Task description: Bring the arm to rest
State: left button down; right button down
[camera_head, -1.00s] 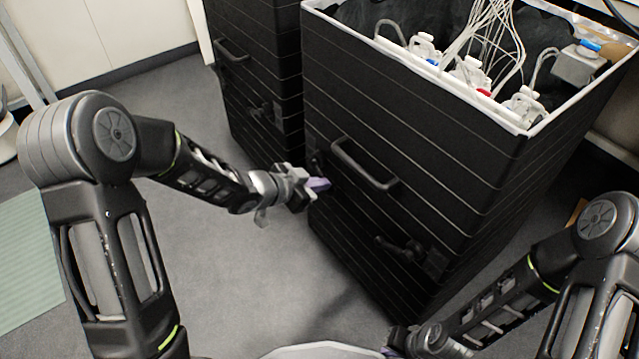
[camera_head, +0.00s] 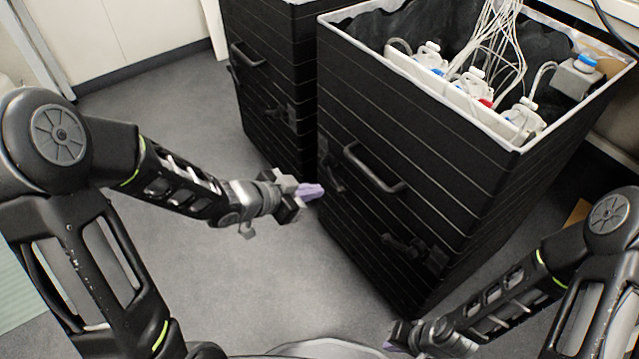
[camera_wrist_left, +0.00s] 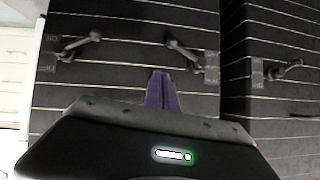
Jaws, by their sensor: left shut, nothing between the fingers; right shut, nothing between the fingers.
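My left gripper (camera_head: 311,192) has purple fingers and is shut and empty. In the head view it is in front of the near black incubation box, close to its left edge and below the left end of its handle (camera_head: 374,169). In the left wrist view its fingers (camera_wrist_left: 161,92) are together in front of a black striped face with latches (camera_wrist_left: 185,55); I cannot tell whether they touch it. My right gripper (camera_head: 393,346) is at the bottom edge of the head view, low and right of centre, partly cut off. It is shut with nothing visible in it.
Grey floor (camera_head: 200,285) is clear in front and to the left.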

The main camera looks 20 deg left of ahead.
pick_arm(q)
jog(key=shift+a, duration=0.1)
dwell(0.5)
